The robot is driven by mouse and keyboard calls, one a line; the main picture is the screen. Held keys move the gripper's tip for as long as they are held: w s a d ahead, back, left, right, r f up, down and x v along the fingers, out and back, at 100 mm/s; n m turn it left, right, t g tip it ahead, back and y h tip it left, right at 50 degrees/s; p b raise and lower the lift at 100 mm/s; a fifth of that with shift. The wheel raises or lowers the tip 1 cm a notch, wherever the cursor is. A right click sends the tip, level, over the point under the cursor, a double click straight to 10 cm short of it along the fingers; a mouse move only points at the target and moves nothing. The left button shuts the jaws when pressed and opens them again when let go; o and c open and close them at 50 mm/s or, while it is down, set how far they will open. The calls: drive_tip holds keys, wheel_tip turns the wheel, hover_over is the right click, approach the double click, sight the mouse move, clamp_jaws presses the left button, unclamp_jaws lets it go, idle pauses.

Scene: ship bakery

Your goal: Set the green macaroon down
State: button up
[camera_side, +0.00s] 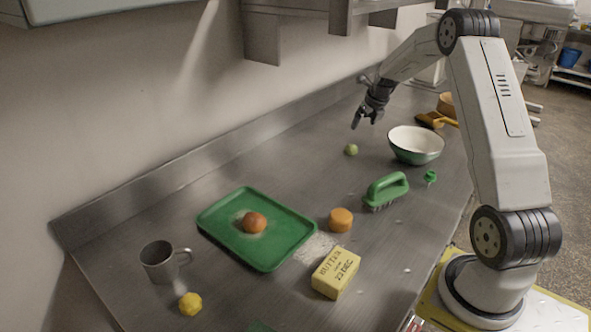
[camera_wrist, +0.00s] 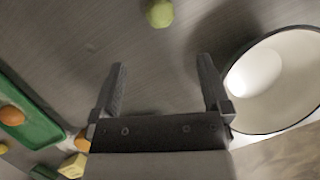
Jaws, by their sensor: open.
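The green macaroon (camera_side: 351,150) is a small pale green round piece lying on the steel worktop, left of the white-and-green bowl. In the wrist view the green macaroon (camera_wrist: 160,13) lies at the top edge, ahead of the fingertips and apart from them. My gripper (camera_side: 362,122) hangs above the worktop, a little above and behind the macaroon in the side view. In the wrist view my gripper (camera_wrist: 162,78) has its two fingers spread wide with nothing between them.
The bowl (camera_side: 416,147) stands close to the macaroon on the right. A green brush (camera_side: 386,190), an orange round piece (camera_side: 341,220), a butter block (camera_side: 335,273), a green tray (camera_side: 284,251) with a brown bun (camera_side: 254,223), and a metal mug (camera_side: 158,264) are nearer. Worktop left of the macaroon is clear.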

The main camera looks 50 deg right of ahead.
idle(0.3)
drive_tip(key=s+a+n+y, duration=0.1)
drive_tip(key=s+a+n, duration=0.1)
drive_tip(key=a+n, duration=1.9)
drive_tip(key=s+a+n, duration=0.4)
drive_tip(key=a+n, duration=0.2)
drive_tip(key=s+a+n+g, duration=0.1)
drive_tip(key=s+a+n, duration=0.4)
drive_tip(key=a+n, duration=0.1)
drive_tip(key=s+a+f+n, duration=0.1)
drive_tip(key=s+a+n, duration=0.4)
drive_tip(key=a+n, duration=0.2)
drive_tip(key=shift+g+y, duration=0.3)
drive_tip(key=shift+y, duration=0.1)
